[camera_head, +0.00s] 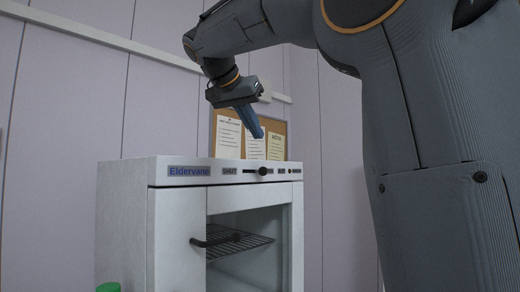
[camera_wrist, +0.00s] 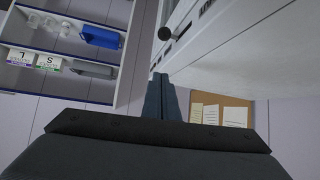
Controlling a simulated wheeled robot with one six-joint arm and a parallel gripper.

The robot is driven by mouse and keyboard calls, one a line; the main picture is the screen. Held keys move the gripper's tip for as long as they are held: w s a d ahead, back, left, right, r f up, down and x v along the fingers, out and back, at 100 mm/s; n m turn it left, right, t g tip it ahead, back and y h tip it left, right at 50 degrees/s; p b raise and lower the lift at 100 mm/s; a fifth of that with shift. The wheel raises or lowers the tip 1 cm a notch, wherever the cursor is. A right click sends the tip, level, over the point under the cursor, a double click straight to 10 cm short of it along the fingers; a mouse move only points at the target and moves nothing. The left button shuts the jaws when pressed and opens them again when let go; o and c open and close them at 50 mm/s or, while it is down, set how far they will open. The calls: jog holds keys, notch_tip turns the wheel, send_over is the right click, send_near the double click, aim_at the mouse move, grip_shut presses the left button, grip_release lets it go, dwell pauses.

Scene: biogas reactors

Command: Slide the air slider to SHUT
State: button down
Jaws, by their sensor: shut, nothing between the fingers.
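The air slider (camera_head: 263,171) is a dark knob in a slot on the top front panel of a white cabinet (camera_head: 122,215). It sits towards the right part of the slot, away from the SHUT label (camera_head: 230,171) on the left. In the wrist view a round black knob on a short stem (camera_wrist: 164,33) stands out from the panel, just beyond my fingertips. My gripper (camera_head: 257,132) is shut and empty, with its blue-grey fingers pointing down above the slider. The closed fingers also show in the wrist view (camera_wrist: 160,78). I see no clear contact with the knob.
The cabinet has an open-looking front with a wire rack (camera_head: 240,243) and a dark handle (camera_head: 215,240). A corkboard (camera_head: 279,127) with papers hangs behind it. A green object (camera_head: 108,287) is at the lower left. The wrist view shows shelves with a blue bin (camera_wrist: 100,36).

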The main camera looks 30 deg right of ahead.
jog(key=p, duration=0.3)
send_over(263, 172)
jog(key=w+d, duration=0.3)
notch_tip(263, 172, down, 5)
jog(key=shift+s+a+f+p, duration=0.3)
jog(key=shift+s+a+f, duration=0.15)
jog(key=shift+f, duration=0.1)
jog(key=shift+s+a+f+p, duration=0.3)
jog(key=shift+a+f, duration=0.1)
jog(key=shift+f, duration=0.15)
jog(key=shift+s+a+f, duration=0.15)
jog(key=shift+a+f, duration=0.15)
jog(key=shift+f, duration=0.15)
